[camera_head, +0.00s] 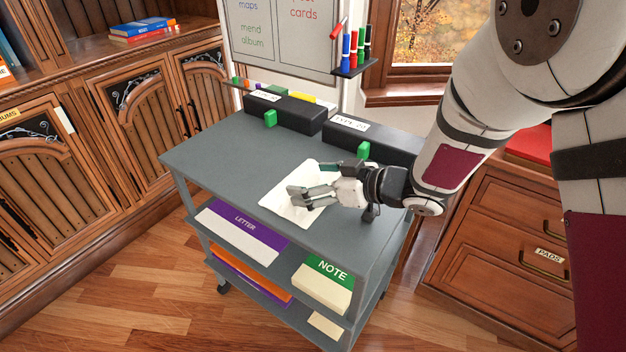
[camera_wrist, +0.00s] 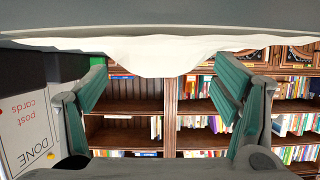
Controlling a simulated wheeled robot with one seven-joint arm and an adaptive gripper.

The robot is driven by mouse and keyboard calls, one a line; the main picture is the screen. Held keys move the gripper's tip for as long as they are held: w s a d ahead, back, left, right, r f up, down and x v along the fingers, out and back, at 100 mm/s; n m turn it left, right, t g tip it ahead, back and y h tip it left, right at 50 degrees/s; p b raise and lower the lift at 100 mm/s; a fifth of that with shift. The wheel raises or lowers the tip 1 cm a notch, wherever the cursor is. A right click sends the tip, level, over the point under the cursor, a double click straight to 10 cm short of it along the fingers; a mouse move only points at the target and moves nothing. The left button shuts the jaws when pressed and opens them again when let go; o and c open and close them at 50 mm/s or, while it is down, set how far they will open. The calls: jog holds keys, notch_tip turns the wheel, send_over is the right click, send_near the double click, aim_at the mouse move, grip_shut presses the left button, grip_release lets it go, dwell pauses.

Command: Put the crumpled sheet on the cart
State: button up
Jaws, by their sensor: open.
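The crumpled sheet (camera_head: 283,212) is a white paper with an uneven outline, lying on the grey top of the cart (camera_head: 222,158) near its middle. My gripper (camera_head: 312,192) is open, low over the sheet, and hides part of it. In the wrist view, which is upside down, the sheet (camera_wrist: 150,55) spreads along the cart top (camera_wrist: 160,14) beyond the fingers. My open gripper (camera_wrist: 160,85) has nothing visible between its two green-padded fingers.
Lower shelves hold a purple LETTER pack (camera_head: 240,227) and a green NOTE pack (camera_head: 325,282). The cart top's left part is clear. A drawer cabinet (camera_head: 500,235) stands at right.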

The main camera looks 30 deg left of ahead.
jog(key=shift+r, duration=0.15)
jog(key=shift+d+r, duration=0.15)
jog(key=shift+d, duration=0.1)
jog(key=p+v, duration=0.2)
jog(key=v, duration=0.9)
jog(key=shift+d+p, duration=0.25)
jog(key=shift+p, duration=0.05)
